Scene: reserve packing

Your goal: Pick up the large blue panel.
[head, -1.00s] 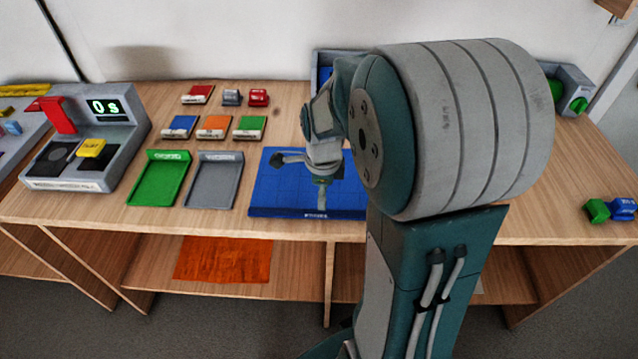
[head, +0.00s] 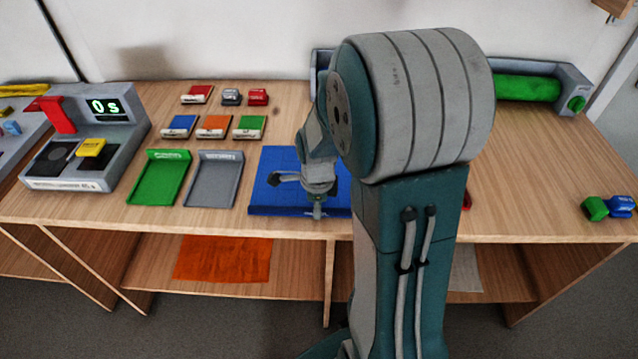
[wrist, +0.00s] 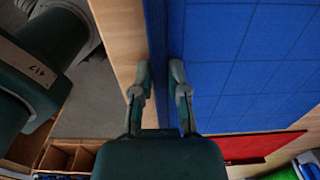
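The large blue panel (head: 265,185) lies flat on the table near its front edge, with a grid on its top. My arm hides its right part. My gripper (head: 318,212) points down at the panel's front edge. In the wrist view, the blue panel (wrist: 250,60) fills the upper right, with its darker edge running up between my two fingers. My gripper (wrist: 159,72) is open there, one finger on each side of that edge. I cannot tell whether either finger touches it.
A green tray (head: 158,180) and a grey tray (head: 213,180) stand left of the panel. Several small coloured boxes lie behind them. A scale with a display (head: 104,106) is at left. A green roll (head: 527,88) stands at back right. A red flat thing (wrist: 250,148) lies beside the panel.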

